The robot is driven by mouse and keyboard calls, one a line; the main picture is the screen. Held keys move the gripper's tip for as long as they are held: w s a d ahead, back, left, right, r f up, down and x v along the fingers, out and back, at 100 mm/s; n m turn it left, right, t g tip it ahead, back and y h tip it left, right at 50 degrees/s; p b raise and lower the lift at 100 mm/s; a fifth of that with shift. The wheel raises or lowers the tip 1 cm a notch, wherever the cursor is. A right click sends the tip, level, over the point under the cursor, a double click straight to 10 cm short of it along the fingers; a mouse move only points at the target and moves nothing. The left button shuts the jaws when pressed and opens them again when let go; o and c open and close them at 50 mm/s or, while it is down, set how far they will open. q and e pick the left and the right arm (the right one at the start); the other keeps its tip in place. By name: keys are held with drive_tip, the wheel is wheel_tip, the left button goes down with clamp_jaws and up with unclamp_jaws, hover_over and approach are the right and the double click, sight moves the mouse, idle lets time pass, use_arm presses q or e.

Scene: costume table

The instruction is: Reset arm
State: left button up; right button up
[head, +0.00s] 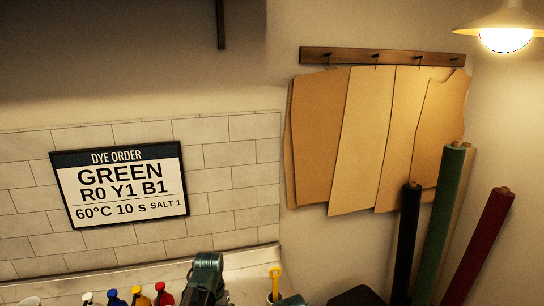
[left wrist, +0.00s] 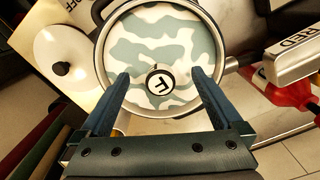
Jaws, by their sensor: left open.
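My left gripper (left wrist: 161,82) is open in the left wrist view, its two dark fingers apart. Nothing is held between them. Beyond the fingertips is a round metal-rimmed vessel (left wrist: 214,22) with a patchy white and grey-green surface inside. A small round black-and-white piece with a letter shows at its middle, between the fingers. In the head view a dark green part of my own body rises at the bottom edge; no fingertips can be made out there. My right gripper is not in view.
A white lid (left wrist: 48,52) with a black knob lies left of the vessel. A red bottle (left wrist: 290,90) is at the right. The head view shows a dye order sign (head: 120,184), small coloured-top bottles (head: 138,296) low down, hanging paper patterns (head: 362,140) and leaning rolls (head: 440,225).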

use_arm(q)
drive_tip(key=shift+f+b, duration=0.5)
drive_tip(key=shift+f, duration=0.45)
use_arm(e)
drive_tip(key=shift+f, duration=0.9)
use_arm(q)
drive_tip(key=shift+r, duration=0.15)
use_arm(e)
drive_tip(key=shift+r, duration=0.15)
use_arm(q)
wheel_tip(320, 180, up, 7)
drive_tip(key=p, duration=0.7)
wheel_tip(320, 180, down, 8)
drive_tip(key=b, duration=0.8)
wheel_tip(320, 180, up, 11)
drive_tip(key=p, duration=1.1)
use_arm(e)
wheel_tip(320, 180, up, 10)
use_arm(q)
drive_tip(key=shift+s, duration=0.15)
